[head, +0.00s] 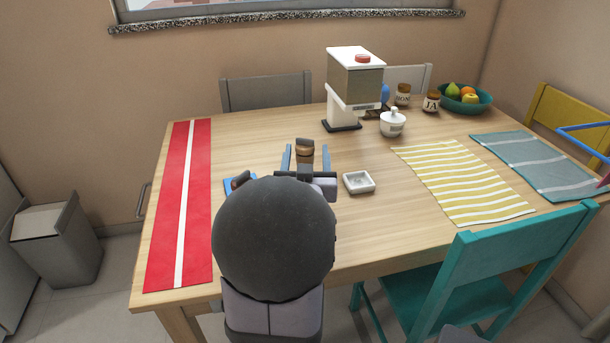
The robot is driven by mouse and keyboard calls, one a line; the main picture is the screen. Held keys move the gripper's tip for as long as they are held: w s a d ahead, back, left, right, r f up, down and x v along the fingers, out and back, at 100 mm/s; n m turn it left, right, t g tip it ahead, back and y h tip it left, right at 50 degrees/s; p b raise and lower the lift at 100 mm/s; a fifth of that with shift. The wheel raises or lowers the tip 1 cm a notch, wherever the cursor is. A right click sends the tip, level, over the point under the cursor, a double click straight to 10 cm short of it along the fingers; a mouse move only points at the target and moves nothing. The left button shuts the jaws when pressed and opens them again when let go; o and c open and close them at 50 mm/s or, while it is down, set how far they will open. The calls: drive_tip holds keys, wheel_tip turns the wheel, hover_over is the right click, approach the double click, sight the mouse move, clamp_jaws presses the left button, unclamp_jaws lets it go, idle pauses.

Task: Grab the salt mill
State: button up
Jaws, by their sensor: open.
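The salt mill appears to be the small upright item with a rounded brown wooden top (304,148) on the wooden table (260,118). My gripper (305,158) is open, with one blue-grey finger to the left and one to the right of this mill in the picture. Gaps seem to show between the fingers and the mill, but I cannot tell how deep it sits between them. Its lower part is hidden by my gripper. A second small brown-topped item (239,180) shows by a blue object (229,187), left of my gripper and partly hidden by my arm.
A white square dish (358,182) lies close right of my gripper. A dispenser (354,85), a white lidded pot (393,124), brown-lidded jars (431,102) and a fruit bowl (483,104) stand farther back. A red runner (166,205) and striped yellow cloth (460,180) lie flat.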

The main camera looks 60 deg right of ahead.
drive_tip(key=shift+w+x, duration=0.2)
drive_tip(key=shift+x, duration=2.65)
drive_tip(key=shift+a+r, duration=0.15)
drive_tip(key=shift+r, duration=0.05)
clamp_jaws()
